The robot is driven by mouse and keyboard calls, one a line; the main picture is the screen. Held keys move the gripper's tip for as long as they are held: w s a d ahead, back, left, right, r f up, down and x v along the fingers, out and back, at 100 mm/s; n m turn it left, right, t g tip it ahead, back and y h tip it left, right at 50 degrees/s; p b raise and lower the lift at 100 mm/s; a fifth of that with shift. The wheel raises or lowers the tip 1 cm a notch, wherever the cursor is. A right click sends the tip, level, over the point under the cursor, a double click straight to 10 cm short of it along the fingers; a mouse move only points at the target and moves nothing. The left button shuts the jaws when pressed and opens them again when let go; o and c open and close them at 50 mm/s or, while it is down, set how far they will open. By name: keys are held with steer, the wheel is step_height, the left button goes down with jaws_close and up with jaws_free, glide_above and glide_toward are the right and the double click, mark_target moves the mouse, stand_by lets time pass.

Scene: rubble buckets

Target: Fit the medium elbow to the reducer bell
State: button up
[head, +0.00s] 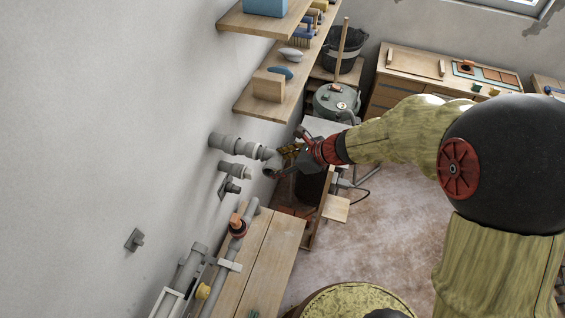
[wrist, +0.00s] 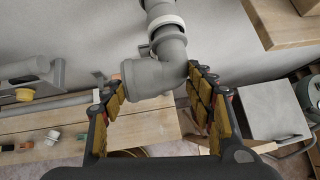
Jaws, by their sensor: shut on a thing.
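The grey medium elbow (wrist: 152,76) is between the padded fingers of my gripper (wrist: 158,84) in the wrist view. One open mouth points left, and its other end points up toward the grey reducer bell (wrist: 160,8) with a pale rim. The elbow's end lines up with the bell and appears to meet it; how deep it sits, I cannot tell. In the head view the elbow (head: 271,166) is at the free end of the pipe run from the wall, next to my gripper (head: 285,160). The reducer bell (head: 247,149) shows just left of it.
Two shorter grey wall stubs (head: 234,170) (head: 229,187) sit just below the pipe run. A wooden bench (head: 262,262) with pipes stands below. Wooden shelves (head: 285,88) hang above. A dark bucket (head: 345,50) and a grey-green drum (head: 336,101) stand behind. The floor at right is open.

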steer(key=shift+a, duration=0.15)
steer(key=o, duration=2)
steer(key=v, duration=1.2)
steer(key=shift+w, duration=0.1)
